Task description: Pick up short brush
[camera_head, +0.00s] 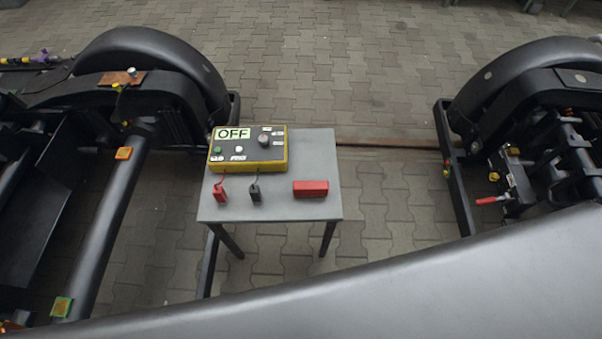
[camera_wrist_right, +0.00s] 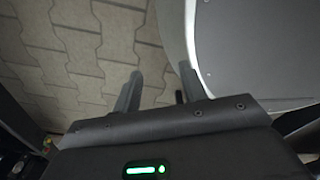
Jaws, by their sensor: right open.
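I cannot make out a short brush for certain in either view. On the small grey table (camera_head: 270,208) in the head view lie a red block (camera_head: 310,188), a red clamp (camera_head: 220,194) and a black clamp (camera_head: 255,193). My right gripper (camera_wrist_right: 160,68) shows in the right wrist view. Its two fingers are apart, with paving behind the gap and nothing held between them. Neither gripper shows in the head view, so I cannot tell how far my right gripper is from the table.
A yellow control box (camera_head: 248,150) reading OFF stands at the table's back left. Black bogies stand left (camera_head: 105,205) and right (camera_head: 530,120). The right one carries a red-handled part (camera_head: 486,200). A rail (camera_head: 388,143) runs behind the table. Paving (camera_head: 345,75) beyond is clear.

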